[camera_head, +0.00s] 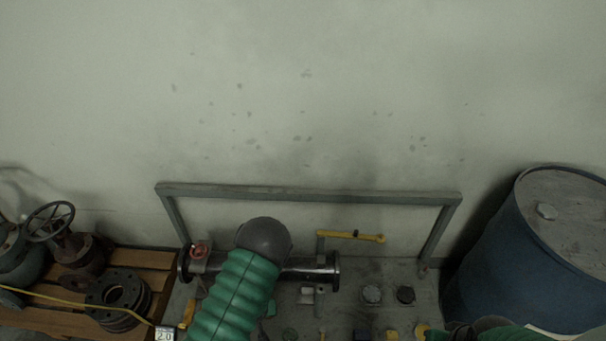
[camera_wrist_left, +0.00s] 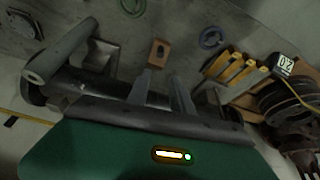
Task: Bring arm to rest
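My left arm, a green ribbed sleeve with a dark grey rounded end, rises from the bottom of the head view and covers part of a dark metal pipe (camera_head: 310,272). In the left wrist view, my left gripper (camera_wrist_left: 162,84) has two grey fingers spread apart with nothing visible between them. Its green body with a lit indicator fills the lower part. The pipe also appears to show behind the fingers there, but I cannot tell whether they touch it. A piece of my right arm shows at the bottom right of the head view; its gripper is out of view.
A grey frame (camera_head: 310,194) stands behind the pipe against the wall. A yellow-handled lever (camera_head: 352,236) lies right of centre. A blue barrel (camera_head: 510,265) stands at right. On the left, a wooden pallet (camera_head: 48,318) carries stacked flanges (camera_head: 117,292) and a handwheel valve (camera_head: 50,221).

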